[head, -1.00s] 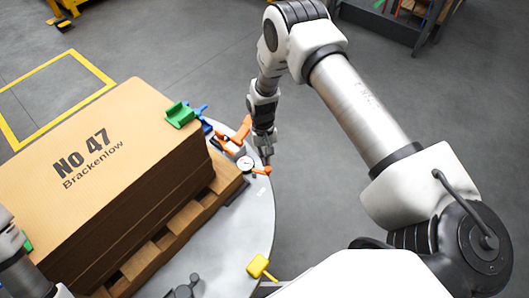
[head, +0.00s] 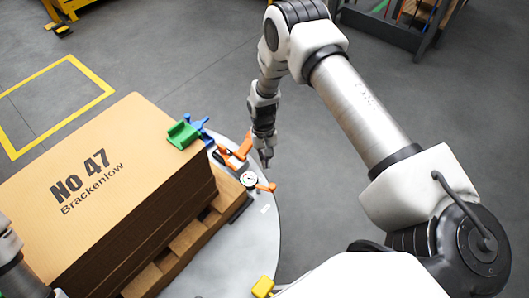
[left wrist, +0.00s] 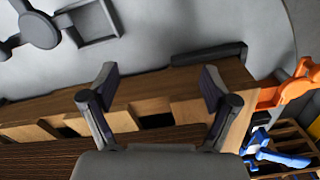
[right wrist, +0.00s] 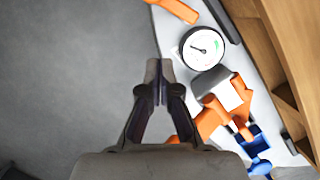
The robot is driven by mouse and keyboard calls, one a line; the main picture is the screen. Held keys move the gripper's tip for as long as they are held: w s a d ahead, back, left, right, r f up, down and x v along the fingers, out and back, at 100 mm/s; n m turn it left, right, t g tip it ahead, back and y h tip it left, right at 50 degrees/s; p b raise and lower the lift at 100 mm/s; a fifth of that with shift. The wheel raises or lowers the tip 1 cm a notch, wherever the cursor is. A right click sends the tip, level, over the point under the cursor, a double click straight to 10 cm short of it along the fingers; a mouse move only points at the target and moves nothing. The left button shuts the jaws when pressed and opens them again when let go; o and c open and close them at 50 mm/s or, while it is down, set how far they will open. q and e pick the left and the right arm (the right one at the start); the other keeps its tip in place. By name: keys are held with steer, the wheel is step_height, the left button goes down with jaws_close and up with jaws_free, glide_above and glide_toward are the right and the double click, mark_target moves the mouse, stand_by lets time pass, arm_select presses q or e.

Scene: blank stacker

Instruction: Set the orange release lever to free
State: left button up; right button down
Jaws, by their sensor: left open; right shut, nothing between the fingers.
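The orange lever (head: 266,187) lies beside a round dial gauge (head: 249,180) near the round table's right edge, its knob pointing right. It also shows at the top of the right wrist view (right wrist: 177,10), partly cut off. A second orange part, clamp-like (head: 235,158), sits behind the gauge. My right gripper (head: 265,161) points down beyond the gauge, by the table edge, apart from the lever. In the right wrist view its fingers (right wrist: 158,75) are together and empty, over grey floor beside the table edge. My left gripper (left wrist: 158,78) is open and empty above the pallet edge.
A cardboard stack marked No 47 (head: 85,185) on a wooden pallet (head: 185,245) fills the left of the table (head: 258,240). Green (head: 184,135) and blue (head: 197,128) parts stand by its far corner. A yellow part (head: 262,287) is at the front edge. Floor right of the table is clear.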

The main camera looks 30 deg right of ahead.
arm_select(q)
steer(key=shift+w+f, duration=0.1)
steer(key=shift+w, duration=0.05)
steer(key=shift+s+a+r, duration=0.1)
steer(key=shift+s+r, duration=0.25)
steer(key=shift+s, duration=0.35)
arm_select(e)
steer(key=s+v, duration=0.1)
steer(key=v, duration=0.8)
steer(key=shift+r, duration=0.2)
arm_select(q)
steer(key=shift+w, duration=0.1)
arm_select(e)
steer(key=shift+w+a+f, duration=0.1)
steer(key=shift+a, duration=0.05)
